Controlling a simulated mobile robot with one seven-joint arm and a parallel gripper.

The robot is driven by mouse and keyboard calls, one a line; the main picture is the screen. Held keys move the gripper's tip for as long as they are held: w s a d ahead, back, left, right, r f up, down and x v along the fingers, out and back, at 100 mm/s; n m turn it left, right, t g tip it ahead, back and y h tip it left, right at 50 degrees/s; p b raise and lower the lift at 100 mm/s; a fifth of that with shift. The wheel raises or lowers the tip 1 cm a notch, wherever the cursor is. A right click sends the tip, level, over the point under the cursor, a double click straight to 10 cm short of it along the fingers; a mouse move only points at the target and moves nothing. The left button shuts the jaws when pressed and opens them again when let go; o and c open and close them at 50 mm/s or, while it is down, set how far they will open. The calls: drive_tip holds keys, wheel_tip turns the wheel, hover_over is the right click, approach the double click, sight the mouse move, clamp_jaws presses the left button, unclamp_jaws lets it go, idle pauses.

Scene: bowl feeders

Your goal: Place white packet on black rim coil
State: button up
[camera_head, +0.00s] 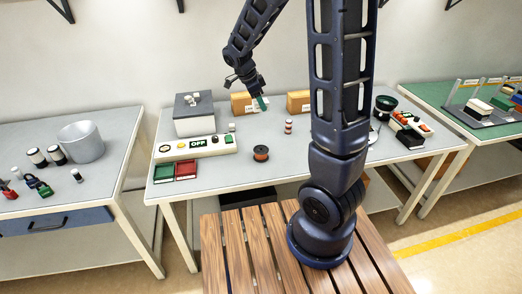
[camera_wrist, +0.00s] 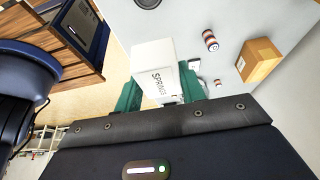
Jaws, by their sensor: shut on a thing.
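My gripper (camera_head: 260,102) hangs over the back middle of the centre table. In the wrist view my gripper (camera_wrist: 160,92) has its green fingers shut on a white packet (camera_wrist: 153,65) printed "SPRINGS". In the head view the packet is hard to tell from the pale patch by the cardboard box. The black rim coil (camera_head: 261,153), with an orange middle, lies flat on the table, nearer the front than my gripper and apart from it. Nothing rests on it. A dark round thing cut by the top edge of the wrist view may be this coil; I cannot tell.
A striped small cylinder (camera_head: 288,127) stands right of the coil. Cardboard boxes (camera_head: 298,101) stand at the back. A control panel (camera_head: 195,147) and green and red trays (camera_head: 175,171) lie left. A black bowl (camera_head: 385,103) stands right. Table around the coil is clear.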

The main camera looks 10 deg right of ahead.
sight(264, 148)
drive_tip(key=shift+s+r, duration=0.1)
drive_tip(key=shift+s, duration=0.15)
drive_tip(key=shift+s+f, duration=0.1)
drive_tip(key=shift+f, duration=0.15)
wheel_tip(264, 148, down, 19)
drive_tip(key=shift+f, duration=0.15)
drive_tip(key=shift+f, duration=0.1)
idle(0.4)
drive_tip(key=o, duration=1)
